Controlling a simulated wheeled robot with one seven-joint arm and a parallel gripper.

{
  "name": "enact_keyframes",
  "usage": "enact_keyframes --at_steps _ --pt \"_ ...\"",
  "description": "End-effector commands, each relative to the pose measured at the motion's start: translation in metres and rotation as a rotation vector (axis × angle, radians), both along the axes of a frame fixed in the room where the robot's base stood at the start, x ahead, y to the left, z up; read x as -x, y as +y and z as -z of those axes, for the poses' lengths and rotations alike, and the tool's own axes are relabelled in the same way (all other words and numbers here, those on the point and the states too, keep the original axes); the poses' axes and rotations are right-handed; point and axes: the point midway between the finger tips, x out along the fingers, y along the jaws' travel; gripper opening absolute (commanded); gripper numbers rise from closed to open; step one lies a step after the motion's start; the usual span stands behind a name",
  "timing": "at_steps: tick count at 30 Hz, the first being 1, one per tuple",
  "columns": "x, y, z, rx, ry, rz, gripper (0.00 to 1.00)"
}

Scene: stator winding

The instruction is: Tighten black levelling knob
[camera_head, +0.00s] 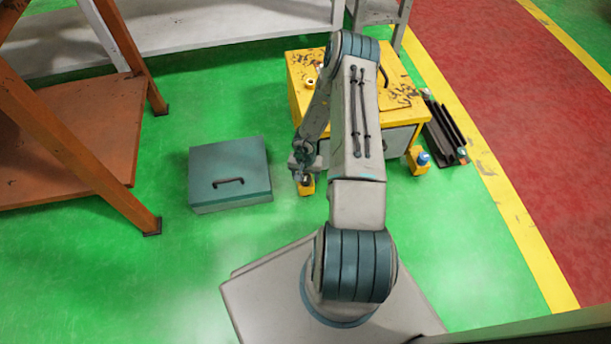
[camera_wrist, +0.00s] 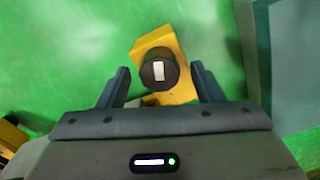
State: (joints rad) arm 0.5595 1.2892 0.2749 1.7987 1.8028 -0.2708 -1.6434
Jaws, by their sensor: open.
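The black levelling knob (camera_wrist: 159,73) is round with a white mark on its top, and it sits on a yellow foot bracket (camera_wrist: 157,40) in the wrist view. My gripper (camera_wrist: 162,78) is open, with one finger on each side of the knob and visible gaps between them. In the head view my gripper (camera_head: 304,177) points down over the yellow foot (camera_head: 307,188) at the front left of the yellow machine (camera_head: 300,75). The knob is mostly hidden there by my gripper.
A teal box with a handle (camera_head: 230,172) lies on the green floor to the left. Another yellow foot with a blue knob (camera_head: 423,158) is at the machine's front right. Dark rails (camera_head: 444,131) lie beyond it. An orange rack (camera_head: 75,140) stands at the far left.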

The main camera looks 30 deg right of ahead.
Motion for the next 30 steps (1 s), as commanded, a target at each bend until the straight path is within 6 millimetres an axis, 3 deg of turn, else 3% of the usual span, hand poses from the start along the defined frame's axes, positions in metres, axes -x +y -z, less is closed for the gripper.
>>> enact_keyframes --at_steps 2,6,7,20,30 --pt "0.0001 -0.0001 -0.0002 0.000 0.000 0.000 0.61" --pt "0.0001 -0.0001 -0.0003 0.000 0.000 0.000 0.22" --pt "0.0001 -0.0001 -0.0003 0.000 0.000 0.000 0.17" --pt "0.0003 0.0002 -0.0031 0.000 0.000 0.067 0.17" --pt "0.0006 0.0006 -0.0046 -0.001 0.001 0.326 0.17"
